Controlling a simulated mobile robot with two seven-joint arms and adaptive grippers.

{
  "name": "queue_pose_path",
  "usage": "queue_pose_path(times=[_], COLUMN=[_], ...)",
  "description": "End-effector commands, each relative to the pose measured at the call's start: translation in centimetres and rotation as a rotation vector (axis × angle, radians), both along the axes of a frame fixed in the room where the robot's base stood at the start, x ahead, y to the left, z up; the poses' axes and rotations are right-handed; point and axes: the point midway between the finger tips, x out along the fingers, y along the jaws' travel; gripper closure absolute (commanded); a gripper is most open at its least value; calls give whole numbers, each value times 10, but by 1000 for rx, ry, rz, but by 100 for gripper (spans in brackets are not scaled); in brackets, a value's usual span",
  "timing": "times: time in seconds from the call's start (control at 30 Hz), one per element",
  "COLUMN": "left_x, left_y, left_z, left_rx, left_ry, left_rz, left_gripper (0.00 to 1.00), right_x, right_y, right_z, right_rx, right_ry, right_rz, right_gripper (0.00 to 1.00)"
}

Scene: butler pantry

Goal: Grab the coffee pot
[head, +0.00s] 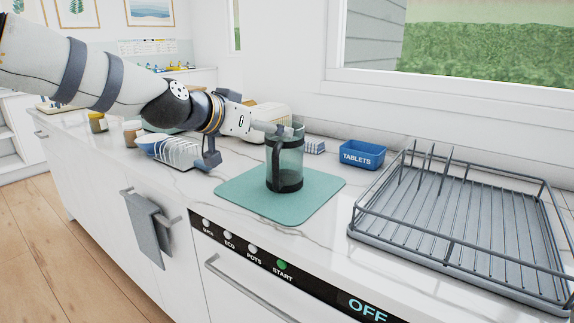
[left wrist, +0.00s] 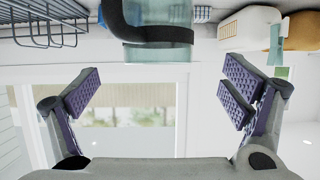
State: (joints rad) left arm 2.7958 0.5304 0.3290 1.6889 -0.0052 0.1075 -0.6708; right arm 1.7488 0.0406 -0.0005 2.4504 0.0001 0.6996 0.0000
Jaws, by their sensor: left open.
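The coffee pot (head: 291,160) is a greenish clear cylinder with a dark base and a dark handle on its left side. It stands upright on a teal mat (head: 320,187) on the counter. My left gripper (head: 240,143) is open beside the pot, on its handle side; one finger overlaps the pot's upper part in the head view. In the left wrist view the pot (left wrist: 155,55) shows upside down at the top centre, beyond and between the spread fingers of the left gripper (left wrist: 160,92), with nothing held. My right gripper is not in view.
A grey dish rack (head: 460,230) stands on the right, with a blue tablets box (head: 362,155) behind the mat. Bowls (head: 175,150) stand left of the gripper, partly under my arm. The counter's front edge, with the dishwasher panel (head: 265,258), is clear.

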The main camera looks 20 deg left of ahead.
Motion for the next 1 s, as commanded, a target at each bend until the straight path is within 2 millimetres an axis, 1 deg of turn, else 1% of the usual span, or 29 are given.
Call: queue_pose_path(times=[0.03,0.13,0.3,0.4,0.5,0.67,0.7,0.87,0.9,0.97,1.0], left_x=[9,18,42,55,58,58,58,58,57,57,57], left_y=[-2,-6,-18,-22,-23,-23,-23,-23,-23,-23,-23], left_z=[-12,-13,-32,-36,-34,-32,-32,-32,-32,-32,-32], left_rx=[1,0,0,0,0,0,0,-1,-1,-1,-1], left_ry=[10,6,7,4,1,-2,-2,-1,-1,0,0], left_rz=[1,1,0,2,1,1,1,1,1,1,1], left_gripper=[7,7,7,7,7,7,16,53,62,75,84], right_x=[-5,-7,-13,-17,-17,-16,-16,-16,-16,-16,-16], right_y=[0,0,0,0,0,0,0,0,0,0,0], right_z=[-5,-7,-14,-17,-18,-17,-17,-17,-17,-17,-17], right_rx=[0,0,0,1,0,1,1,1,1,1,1], right_ry=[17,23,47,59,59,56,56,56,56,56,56], right_rz=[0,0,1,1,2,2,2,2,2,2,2], right_gripper=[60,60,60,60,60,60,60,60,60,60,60])
